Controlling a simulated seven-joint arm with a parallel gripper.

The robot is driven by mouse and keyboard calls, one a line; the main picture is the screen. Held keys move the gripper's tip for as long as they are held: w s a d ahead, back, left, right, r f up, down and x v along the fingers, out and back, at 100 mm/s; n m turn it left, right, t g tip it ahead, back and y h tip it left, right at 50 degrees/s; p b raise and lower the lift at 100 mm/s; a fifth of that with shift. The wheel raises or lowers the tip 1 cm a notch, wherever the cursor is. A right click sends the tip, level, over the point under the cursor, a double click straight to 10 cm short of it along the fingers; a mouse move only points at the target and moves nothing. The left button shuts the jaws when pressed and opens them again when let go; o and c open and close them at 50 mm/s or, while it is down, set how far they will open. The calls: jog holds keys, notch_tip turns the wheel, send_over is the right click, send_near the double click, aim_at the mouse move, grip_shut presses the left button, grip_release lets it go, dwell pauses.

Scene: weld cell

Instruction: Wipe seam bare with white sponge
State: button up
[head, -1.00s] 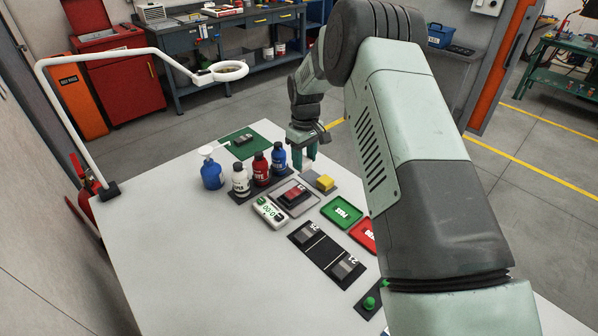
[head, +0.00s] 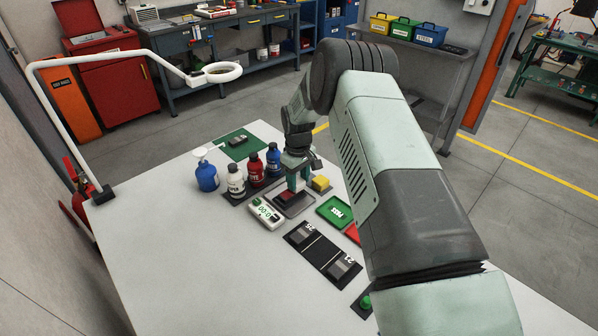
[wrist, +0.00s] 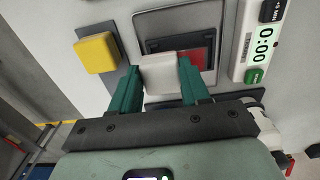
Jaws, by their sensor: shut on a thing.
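My gripper (head: 296,180) is low over the grey tray (head: 303,209) on the white table. In the wrist view its teal fingers (wrist: 160,82) are shut on the white sponge (wrist: 160,74). The welded piece (head: 286,196) lies in the tray, dark with a red area; the red (wrist: 197,58) also shows in the wrist view, right of the sponge. The sponge covers part of the piece, and the seam itself cannot be made out. Whether the sponge touches the piece is unclear. The sponge is hard to see in the head view.
A yellow sponge (head: 320,184) is right of the tray. White (head: 236,181), red (head: 255,170) and blue (head: 273,160) bottles stand behind. A timer (head: 265,213) reads 0:00 at the front left. A green tray (head: 334,211) is right. The table's left is clear.

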aim_at(299, 181)
jog(key=shift+s+a+f, duration=0.15)
jog(key=shift+s+a, duration=0.25)
jog(key=shift+a, duration=0.05)
jog(key=shift+s+a, duration=1.9)
jog(key=shift+w+d, duration=2.45)
jog(key=shift+d, duration=0.05)
jog(key=shift+r, duration=4.1)
jog(key=w+d, duration=0.2)
jog(key=w, duration=0.6)
notch_tip(299, 181, down, 10)
jog(key=shift+s+d+f, duration=0.1)
jog(key=shift+d, duration=0.05)
